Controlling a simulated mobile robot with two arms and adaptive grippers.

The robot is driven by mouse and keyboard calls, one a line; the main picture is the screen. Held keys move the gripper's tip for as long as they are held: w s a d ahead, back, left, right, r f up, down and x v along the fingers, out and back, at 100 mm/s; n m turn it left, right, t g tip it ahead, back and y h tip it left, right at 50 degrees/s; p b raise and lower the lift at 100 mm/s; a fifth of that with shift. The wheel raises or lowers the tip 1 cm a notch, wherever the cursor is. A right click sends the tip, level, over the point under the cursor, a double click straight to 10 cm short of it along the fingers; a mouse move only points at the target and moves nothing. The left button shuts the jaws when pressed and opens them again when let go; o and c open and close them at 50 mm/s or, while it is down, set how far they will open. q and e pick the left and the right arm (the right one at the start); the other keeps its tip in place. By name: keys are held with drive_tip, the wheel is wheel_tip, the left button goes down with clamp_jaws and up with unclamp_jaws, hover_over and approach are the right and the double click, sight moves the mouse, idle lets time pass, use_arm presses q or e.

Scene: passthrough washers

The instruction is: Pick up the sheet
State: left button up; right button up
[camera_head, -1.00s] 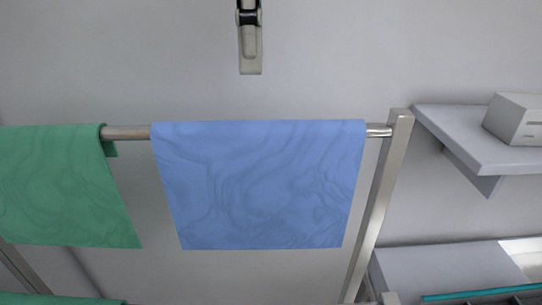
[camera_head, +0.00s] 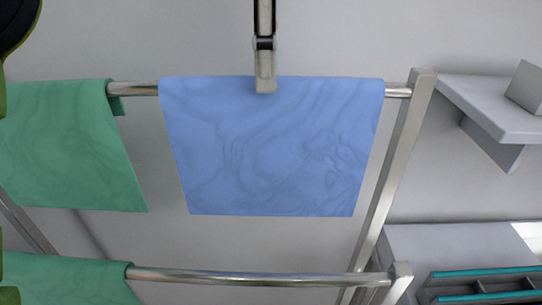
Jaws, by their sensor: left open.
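A blue sheet (camera_head: 270,150) hangs over the upper metal rail of a drying rack, near the rail's right end. A green sheet (camera_head: 70,150) hangs on the same rail to its left, cut off by the frame edge. My left gripper (camera_head: 265,86) comes down from the top centre, seen edge-on as one pale finger. It is open, with its tip overlapping the top edge of the blue sheet. I cannot tell whether it touches the cloth. My right gripper is not in view.
The rack's right post (camera_head: 398,180) slants beside the blue sheet. A lower rail (camera_head: 250,278) runs in front, with another green sheet (camera_head: 65,280) on its left. A wall shelf (camera_head: 495,105) with a grey box stands right. A teal-edged rack (camera_head: 485,285) is at the lower right.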

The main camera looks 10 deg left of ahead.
sight(271, 97)
use_arm(q)
drive_tip(key=f, duration=0.2)
drive_tip(key=f+b, duration=0.1)
drive_tip(key=f, duration=0.1)
drive_tip(key=shift+s+d+f, duration=0.1)
drive_tip(key=shift+s+d, duration=0.15)
drive_tip(key=shift+d, duration=0.05)
drive_tip(key=shift+w+f, duration=0.15)
drive_tip(key=shift+f, duration=0.35)
clamp_jaws()
